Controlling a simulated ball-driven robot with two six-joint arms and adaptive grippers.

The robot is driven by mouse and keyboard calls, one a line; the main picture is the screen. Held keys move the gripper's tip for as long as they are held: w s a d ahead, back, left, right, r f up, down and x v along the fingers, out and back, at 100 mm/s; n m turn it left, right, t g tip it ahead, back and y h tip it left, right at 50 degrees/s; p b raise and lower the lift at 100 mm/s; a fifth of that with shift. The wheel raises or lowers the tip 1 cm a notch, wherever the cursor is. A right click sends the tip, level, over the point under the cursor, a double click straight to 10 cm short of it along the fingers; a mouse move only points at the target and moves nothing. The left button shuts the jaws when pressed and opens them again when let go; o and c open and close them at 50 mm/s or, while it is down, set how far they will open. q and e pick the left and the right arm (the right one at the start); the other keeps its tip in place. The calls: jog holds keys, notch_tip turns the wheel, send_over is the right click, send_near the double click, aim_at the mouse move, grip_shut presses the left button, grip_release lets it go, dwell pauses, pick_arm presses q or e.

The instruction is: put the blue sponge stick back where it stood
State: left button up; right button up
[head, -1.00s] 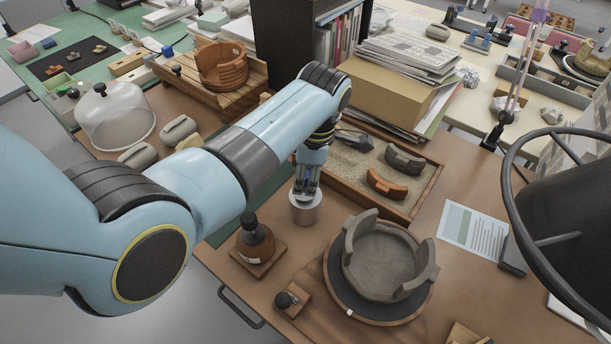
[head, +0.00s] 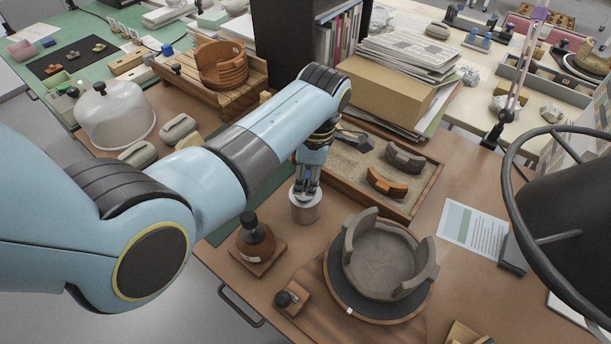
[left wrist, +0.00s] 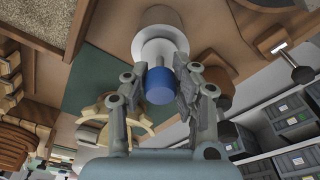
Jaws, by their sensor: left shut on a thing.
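The blue sponge stick shows its blue end (left wrist: 159,86) between the fingers of my left gripper in the left wrist view, with a short pale shaft beyond it. My left gripper (head: 307,186) is shut on it, and it also shows in the left wrist view (left wrist: 158,92). The fingers are right over a pale grey cup (head: 305,208), which also shows in the left wrist view (left wrist: 160,32). The stick's far end meets the cup's opening in the picture; how deep it sits is hidden. My right gripper is not in view.
A brown bottle (head: 256,240) on a wooden base stands close to the cup. A grey broken bowl (head: 385,262) rests on a round stand to the right. Behind lies a sand tray (head: 432,188) with sherds. A small dark-knobbed block (head: 291,300) is in front.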

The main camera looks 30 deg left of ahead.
pick_arm(q)
jog(key=o, duration=0.9)
jog(key=shift+o, duration=0.2)
jog(key=shift+r, duration=0.1)
notch_tip(320, 180, up, 12)
jog(key=d, duration=0.1)
jog(key=shift+w+d, duration=0.15)
jog(key=shift+w, duration=0.2)
jog(key=shift+f, duration=0.2)
